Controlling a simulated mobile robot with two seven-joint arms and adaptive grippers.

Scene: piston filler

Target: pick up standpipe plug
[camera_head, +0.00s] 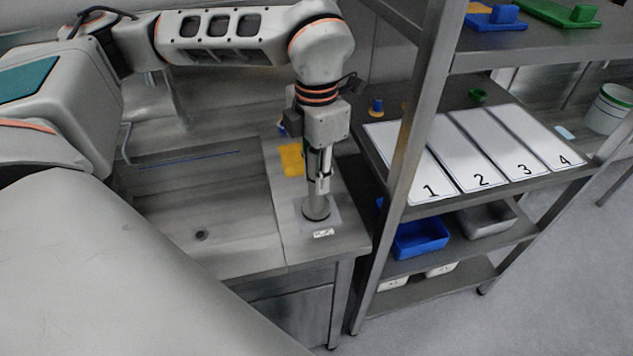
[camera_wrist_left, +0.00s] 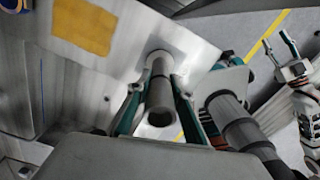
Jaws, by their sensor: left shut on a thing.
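The standpipe plug (camera_head: 316,208) is a grey upright tube with a wide round foot, at the front right corner of the steel sink counter. My left gripper (camera_head: 322,172) points down from above and is shut on its upper part. In the left wrist view the tube (camera_wrist_left: 161,98) lies between the two teal-edged fingers of my left gripper (camera_wrist_left: 158,108). I cannot tell whether the foot touches the counter.
The sink basin (camera_head: 201,235) is left of the plug. A yellow cloth (camera_head: 291,160) lies behind it on the counter. A steel shelf rack (camera_head: 392,200) stands close on the right, with numbered white mats (camera_head: 478,151) and a blue bin (camera_head: 420,238).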

